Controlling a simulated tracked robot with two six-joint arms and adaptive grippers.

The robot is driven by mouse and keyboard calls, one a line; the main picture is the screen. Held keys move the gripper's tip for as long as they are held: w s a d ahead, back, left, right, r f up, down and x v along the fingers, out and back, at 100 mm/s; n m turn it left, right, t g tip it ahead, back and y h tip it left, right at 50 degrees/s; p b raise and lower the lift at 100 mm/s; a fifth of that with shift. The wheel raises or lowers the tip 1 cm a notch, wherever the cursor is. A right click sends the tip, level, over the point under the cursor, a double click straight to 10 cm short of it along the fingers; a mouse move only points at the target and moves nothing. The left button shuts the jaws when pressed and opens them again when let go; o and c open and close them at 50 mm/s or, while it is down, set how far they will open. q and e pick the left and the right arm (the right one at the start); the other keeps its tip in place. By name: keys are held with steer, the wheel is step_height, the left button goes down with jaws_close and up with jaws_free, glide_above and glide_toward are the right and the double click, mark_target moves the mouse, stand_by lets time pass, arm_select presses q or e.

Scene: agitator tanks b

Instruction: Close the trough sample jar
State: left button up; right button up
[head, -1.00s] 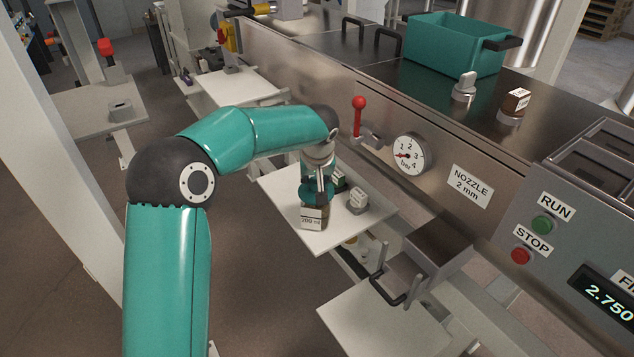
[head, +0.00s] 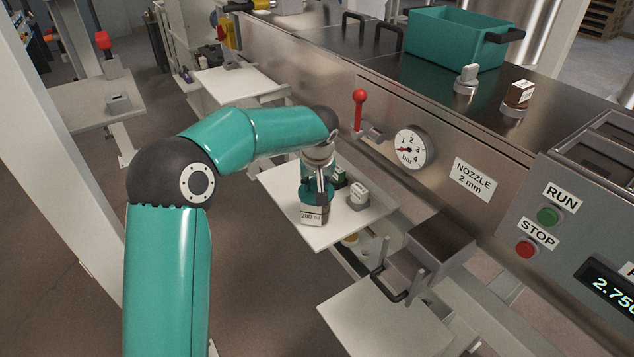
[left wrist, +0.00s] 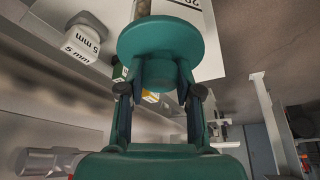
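The sample jar (head: 314,213) is brown glass with a white "200 ml" label and stands upright on a white shelf. A round teal lid (left wrist: 160,38) with a knob is at the jar's mouth. In the head view it looks level with the jar's top; I cannot tell if it is fully seated. My left gripper (left wrist: 160,75) points down over the jar, its two fingers on either side of the knob, closed on it. The jar (left wrist: 180,8) also shows beyond the lid in the left wrist view, largely hidden. My right gripper is not in view.
The steel machine wall with a red lever (head: 358,110) and gauge (head: 411,148) rises behind. A steel box with handle (head: 440,245) is at front right.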

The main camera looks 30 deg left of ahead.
arm_select(q)
steer(key=o, duration=0.5)
steer(key=shift+r, duration=0.1)
